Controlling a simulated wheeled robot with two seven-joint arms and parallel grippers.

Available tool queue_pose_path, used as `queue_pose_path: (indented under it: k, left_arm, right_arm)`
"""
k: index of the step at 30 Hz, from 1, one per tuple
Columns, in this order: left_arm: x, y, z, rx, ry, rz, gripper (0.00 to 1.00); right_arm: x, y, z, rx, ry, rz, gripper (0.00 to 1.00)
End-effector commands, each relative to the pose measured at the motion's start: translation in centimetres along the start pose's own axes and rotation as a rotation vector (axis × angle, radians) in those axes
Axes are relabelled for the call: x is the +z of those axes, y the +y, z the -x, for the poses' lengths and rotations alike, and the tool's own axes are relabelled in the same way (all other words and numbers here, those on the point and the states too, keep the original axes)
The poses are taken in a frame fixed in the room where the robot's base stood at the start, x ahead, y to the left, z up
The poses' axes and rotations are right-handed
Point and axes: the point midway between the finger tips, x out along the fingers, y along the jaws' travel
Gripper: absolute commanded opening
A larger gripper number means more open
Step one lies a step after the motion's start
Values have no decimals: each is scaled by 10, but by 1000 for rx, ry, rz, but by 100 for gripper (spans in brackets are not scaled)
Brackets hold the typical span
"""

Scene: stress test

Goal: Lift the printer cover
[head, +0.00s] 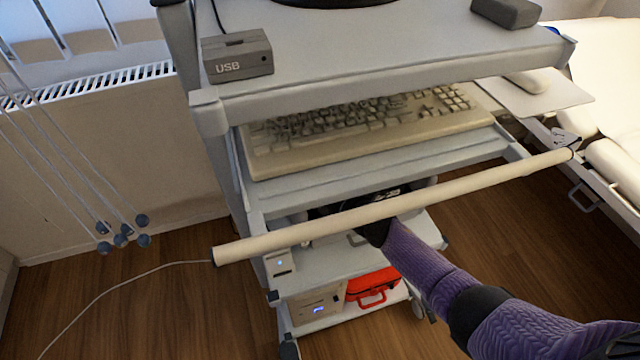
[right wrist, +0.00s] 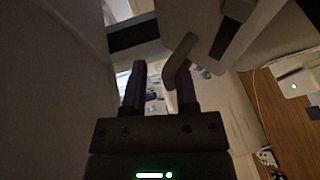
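A pale device (head: 325,240) with a dark top sits on the shelf below the keyboard. It looks like the printer, but the long bar and my arm hide much of it, and I cannot make out its cover clearly. My right arm comes in from the lower right under the bar, and its gripper end is at this device. In the right wrist view my right gripper (right wrist: 160,72) has its two dark fingers apart. A grey bent tab (right wrist: 179,58) shows at the right finger; I cannot tell whether they touch. My left gripper is not in view.
A long cream bar (head: 300,232) crosses in front of the cart. A keyboard (head: 370,125) lies on the shelf above, and a USB box (head: 237,58) stands on top. A red case (head: 372,285) sits on the lowest shelf.

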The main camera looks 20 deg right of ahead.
Motion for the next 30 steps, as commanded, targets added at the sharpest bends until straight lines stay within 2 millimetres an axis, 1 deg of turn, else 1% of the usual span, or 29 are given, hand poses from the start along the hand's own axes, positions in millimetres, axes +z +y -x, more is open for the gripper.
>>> queue_pose_path:
  k: [1, 8, 11, 14, 16, 18, 21, 25, 30]
  left_arm:
    - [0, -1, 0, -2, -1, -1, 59]
    - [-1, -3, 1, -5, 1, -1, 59]
    - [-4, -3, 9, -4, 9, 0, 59]
    - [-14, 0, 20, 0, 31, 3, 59]
    - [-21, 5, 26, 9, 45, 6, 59]
    - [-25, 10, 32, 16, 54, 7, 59]
    - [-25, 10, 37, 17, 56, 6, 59]
    - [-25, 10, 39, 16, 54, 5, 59]
    - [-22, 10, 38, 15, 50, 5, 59]
  right_arm:
    - [-3, -1, -1, -1, 7, -2, 50]
    - [-3, -1, 2, -2, 6, -3, 50]
    - [-3, 1, 14, -2, 6, -3, 50]
    - [-2, 3, 35, -2, 4, -3, 50]
    - [-2, 3, 51, -1, 3, -3, 50]
    - [-1, 2, 67, -1, 3, -2, 50]
    - [-1, 2, 86, -1, 1, -3, 50]
    - [0, 0, 100, 1, 1, -2, 50]
    - [0, -1, 102, 1, 1, -1, 50]
